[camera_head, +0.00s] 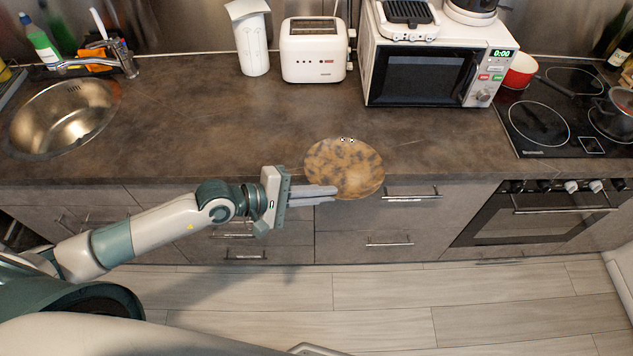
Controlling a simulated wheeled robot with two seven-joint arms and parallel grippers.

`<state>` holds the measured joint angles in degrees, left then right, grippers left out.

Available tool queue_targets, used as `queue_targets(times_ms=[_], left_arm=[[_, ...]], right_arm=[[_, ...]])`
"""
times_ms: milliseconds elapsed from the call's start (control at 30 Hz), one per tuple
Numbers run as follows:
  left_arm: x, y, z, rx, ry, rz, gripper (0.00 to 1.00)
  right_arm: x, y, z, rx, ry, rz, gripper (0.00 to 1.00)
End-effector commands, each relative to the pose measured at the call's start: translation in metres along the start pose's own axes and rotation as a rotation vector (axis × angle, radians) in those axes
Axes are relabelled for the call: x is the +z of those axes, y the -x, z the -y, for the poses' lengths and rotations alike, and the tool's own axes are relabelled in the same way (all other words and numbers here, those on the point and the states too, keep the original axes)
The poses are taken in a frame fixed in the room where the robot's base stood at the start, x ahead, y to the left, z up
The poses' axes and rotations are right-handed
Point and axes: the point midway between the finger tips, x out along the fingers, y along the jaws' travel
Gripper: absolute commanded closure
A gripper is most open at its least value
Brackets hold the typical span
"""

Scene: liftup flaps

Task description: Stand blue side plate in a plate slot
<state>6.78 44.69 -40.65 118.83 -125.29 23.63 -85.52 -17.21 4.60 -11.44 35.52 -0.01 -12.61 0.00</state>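A round, mottled brown plate or board (346,165) shows at the front edge of the counter, and its near rim reaches past that edge in the picture. Small black-and-white marks show at its far rim. I see no clearly blue plate and no slotted plate rack. My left gripper (335,191) comes in from the left, with its fingers pointing right. The fingertips overlap the near left rim of the round piece. I cannot tell whether they grip it or only lie in front of it. My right gripper is not in view.
The brown counter (210,130) is clear in the middle. A paper towel roll (250,42), white toaster (314,52) and microwave (425,70) stand at the back. A sink (62,115) is at left and a hob (540,122) with pots at right. Drawer handles (411,193) stick out below.

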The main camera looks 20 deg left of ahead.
Motion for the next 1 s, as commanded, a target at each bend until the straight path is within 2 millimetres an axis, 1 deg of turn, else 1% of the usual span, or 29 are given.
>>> queue_targets(times_ms=[33, 100, 200, 300, 433, 1000], left_arm=[[0.009, 0.001, -0.001, 0.005, 0.000, 0.002, 1.00], [0.017, 0.003, -0.001, 0.004, 0.000, 0.001, 1.00], [0.028, 0.005, -0.003, 0.004, 0.000, 0.002, 1.00], [0.033, 0.006, -0.004, 0.003, -0.001, -0.001, 1.00], [0.036, 0.008, -0.005, 0.003, -0.002, -0.002, 1.00], [0.036, 0.008, -0.005, 0.002, -0.002, -0.002, 1.00]], right_arm=[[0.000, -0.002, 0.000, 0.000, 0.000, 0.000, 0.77], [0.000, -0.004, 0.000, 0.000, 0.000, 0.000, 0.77], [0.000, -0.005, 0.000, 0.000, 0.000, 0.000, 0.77], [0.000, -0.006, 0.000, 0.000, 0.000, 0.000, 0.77], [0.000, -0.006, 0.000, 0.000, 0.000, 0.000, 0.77], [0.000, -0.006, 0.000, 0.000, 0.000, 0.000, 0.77]])
